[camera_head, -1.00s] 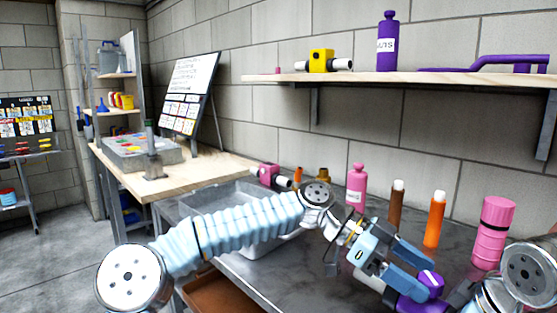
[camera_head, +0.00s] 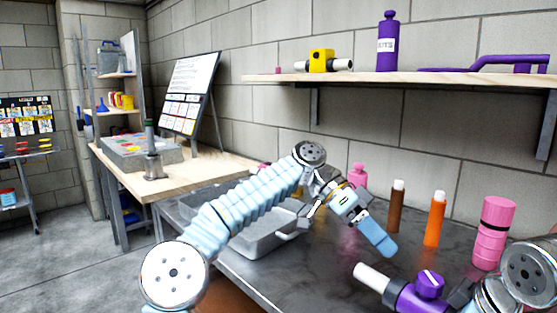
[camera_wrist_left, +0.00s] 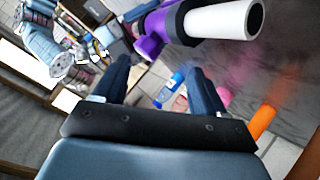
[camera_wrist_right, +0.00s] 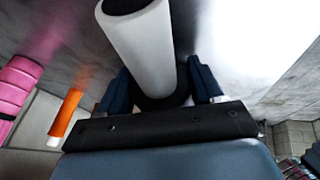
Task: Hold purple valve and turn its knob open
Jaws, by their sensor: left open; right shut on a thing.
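The purple valve (camera_head: 402,294) is near the front right of the head view, held by my right gripper (camera_head: 462,293) above the grey table. Its purple knob (camera_head: 431,285) has a white mark on top, and a white pipe end (camera_head: 371,275) points left. My left gripper (camera_head: 382,240) is open and empty, above and left of the valve, not touching it. In the left wrist view the valve (camera_wrist_left: 155,30) is beyond the open fingers. In the right wrist view a white pipe end (camera_wrist_right: 140,45) extends from between the fingers; the grip itself is mostly hidden.
A brown bottle (camera_head: 396,208), an orange bottle (camera_head: 435,222) and a pink container (camera_head: 494,232) stand on the table behind the valve. A pink bottle (camera_head: 358,176) is behind my left arm. A grey bin (camera_head: 262,240) is at left. A shelf (camera_head: 400,77) runs above.

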